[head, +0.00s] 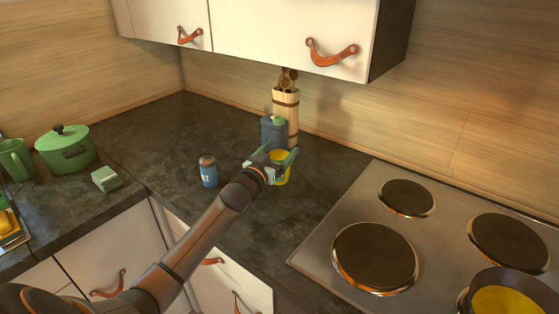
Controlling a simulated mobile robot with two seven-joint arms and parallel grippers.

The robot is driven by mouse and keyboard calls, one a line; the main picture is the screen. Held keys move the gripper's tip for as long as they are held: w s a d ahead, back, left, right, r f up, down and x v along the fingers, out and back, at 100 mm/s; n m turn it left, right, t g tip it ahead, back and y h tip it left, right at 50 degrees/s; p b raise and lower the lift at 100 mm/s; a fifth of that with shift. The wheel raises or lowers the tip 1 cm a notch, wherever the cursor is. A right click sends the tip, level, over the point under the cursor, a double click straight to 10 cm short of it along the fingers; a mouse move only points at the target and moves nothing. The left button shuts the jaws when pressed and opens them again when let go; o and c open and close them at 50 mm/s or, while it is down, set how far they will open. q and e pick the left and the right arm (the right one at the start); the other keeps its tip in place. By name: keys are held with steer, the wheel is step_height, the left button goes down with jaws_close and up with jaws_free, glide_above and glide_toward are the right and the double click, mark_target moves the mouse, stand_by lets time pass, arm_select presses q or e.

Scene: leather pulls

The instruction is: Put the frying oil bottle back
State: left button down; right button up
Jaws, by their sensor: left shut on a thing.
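My left gripper (280,160) reaches in from the lower left over the back corner counter. It is shut on a yellow oil bottle (281,174), whose lower part shows below the fingers. The bottle looks upright, and its upper part is largely hidden by the gripper. I cannot tell whether its base touches the counter. A dark blue canister (268,132) stands just behind it, with a small green top showing beside it. My right gripper is not in view.
A wooden utensil holder (287,112) stands behind the canister. A small blue salt shaker (208,171) is left of the gripper. The cooktop (328,259) is right, with a pan (480,282) holding yellow contents. A green pot (66,149) stands far left. Upper cabinets (283,31) overhang the back.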

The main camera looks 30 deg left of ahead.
mark_target(279, 161)
arm_select(q)
steer(key=shift+f, duration=1.3)
steer(key=shift+f, duration=0.2)
jaws_free()
steer(key=shift+f, duration=0.1)
steer(key=s+d, duration=0.1)
steer(key=s, duration=1.1)
steer(key=shift+d+r, duration=0.2)
steer(key=shift+d, duration=0.05)
